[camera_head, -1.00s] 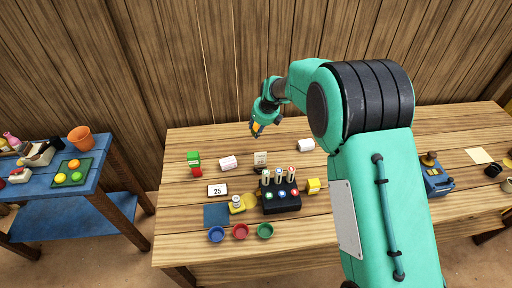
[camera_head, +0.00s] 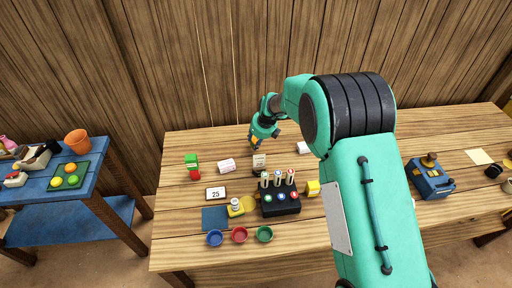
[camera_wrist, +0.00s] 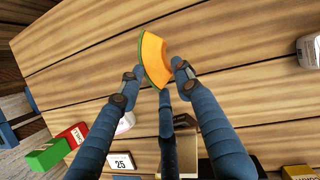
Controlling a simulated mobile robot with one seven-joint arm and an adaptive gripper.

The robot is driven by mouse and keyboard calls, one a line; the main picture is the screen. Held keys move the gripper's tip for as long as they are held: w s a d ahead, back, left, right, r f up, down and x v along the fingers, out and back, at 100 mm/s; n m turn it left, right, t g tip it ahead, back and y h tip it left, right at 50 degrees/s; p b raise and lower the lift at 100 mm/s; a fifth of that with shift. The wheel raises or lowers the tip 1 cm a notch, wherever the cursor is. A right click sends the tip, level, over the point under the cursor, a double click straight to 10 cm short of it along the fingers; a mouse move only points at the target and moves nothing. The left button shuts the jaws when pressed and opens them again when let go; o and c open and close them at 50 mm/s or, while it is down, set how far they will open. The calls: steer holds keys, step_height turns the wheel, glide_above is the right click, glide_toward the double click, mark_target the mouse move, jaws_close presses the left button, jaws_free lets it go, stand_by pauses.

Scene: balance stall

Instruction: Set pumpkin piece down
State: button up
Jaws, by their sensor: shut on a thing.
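The pumpkin piece (camera_wrist: 152,58) is an orange curved wedge with a green rind, seen in the wrist view. In the head view my gripper (camera_head: 259,142) hangs over the back middle of the wooden table (camera_head: 190,240), behind the small sign. There the piece is mostly hidden by the gripper. Bare planks show behind the piece in the wrist view; I cannot tell whether it touches them.
Blue (camera_head: 214,238), red (camera_head: 239,235) and green (camera_head: 264,234) bowls line the front. A blue device (camera_head: 430,180) stands right.

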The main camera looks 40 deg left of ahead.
steer(key=shift+f+b, duration=0.45)
steer(key=shift+f, duration=1.35)
steer(key=o, duration=1.2)
steer(key=shift+c, duration=0.2)
steer(key=p+v, duration=0.2)
steer(key=v, duration=1)
steer(key=shift+d, duration=0.1)
